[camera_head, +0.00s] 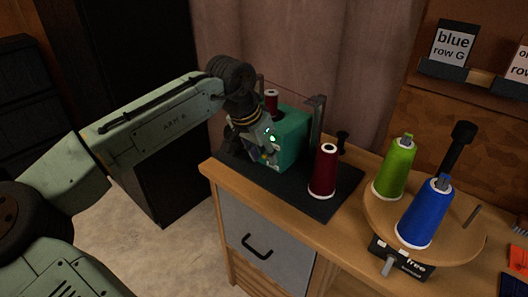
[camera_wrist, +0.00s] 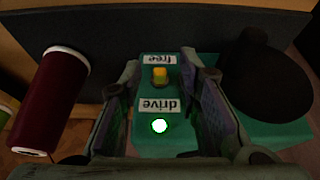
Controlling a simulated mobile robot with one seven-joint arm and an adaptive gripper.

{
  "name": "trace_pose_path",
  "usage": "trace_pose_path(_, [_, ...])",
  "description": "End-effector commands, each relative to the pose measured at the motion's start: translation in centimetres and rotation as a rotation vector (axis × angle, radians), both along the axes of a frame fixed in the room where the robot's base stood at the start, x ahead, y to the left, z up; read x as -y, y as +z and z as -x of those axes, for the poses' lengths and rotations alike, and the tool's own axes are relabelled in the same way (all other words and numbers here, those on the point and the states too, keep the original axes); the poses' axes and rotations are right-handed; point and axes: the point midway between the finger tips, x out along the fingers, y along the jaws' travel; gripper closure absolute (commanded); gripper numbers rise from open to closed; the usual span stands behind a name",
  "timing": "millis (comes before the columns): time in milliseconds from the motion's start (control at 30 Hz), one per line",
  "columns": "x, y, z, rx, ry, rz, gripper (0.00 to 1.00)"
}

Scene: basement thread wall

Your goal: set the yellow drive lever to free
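The teal machine (camera_head: 290,138) stands on a dark base plate on the wooden cabinet. In the wrist view its teal face (camera_wrist: 146,98) carries an upside-down "free" label (camera_wrist: 159,59) and a "drive" label (camera_wrist: 158,105). The small yellow drive lever (camera_wrist: 160,78) sits between the labels, closer to "free". A green light (camera_wrist: 159,126) glows beside "drive". My gripper (camera_wrist: 160,66) is open, with one finger on each side of the lever and a gap to both. In the head view my gripper (camera_head: 264,148) is at the machine's front and hides the lever.
A dark red spool (camera_head: 324,170) stands right of the machine and shows at left in the wrist view (camera_wrist: 50,98). A round wooden turntable (camera_head: 459,245) holds green (camera_head: 395,168) and blue (camera_head: 427,212) spools. A small "free" sign (camera_head: 414,265) is at its front. A thin frame rises behind the machine.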

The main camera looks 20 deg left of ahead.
Motion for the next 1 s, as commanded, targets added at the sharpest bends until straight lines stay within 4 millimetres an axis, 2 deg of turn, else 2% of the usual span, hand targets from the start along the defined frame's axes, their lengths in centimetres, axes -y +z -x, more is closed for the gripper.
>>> trace_pose_path(67, [0.0, 0.02, 0.0, 0.0, 0.0, 0.0, 0.7])
trace_pose_path(500, [-0.01, 0.05, 0.01, 0.0, 0.0, 0.0, 0.99])
trace_pose_path(1000, [-0.05, -0.15, 0.06, 0.016, 0.001, 0.007, 1.0])
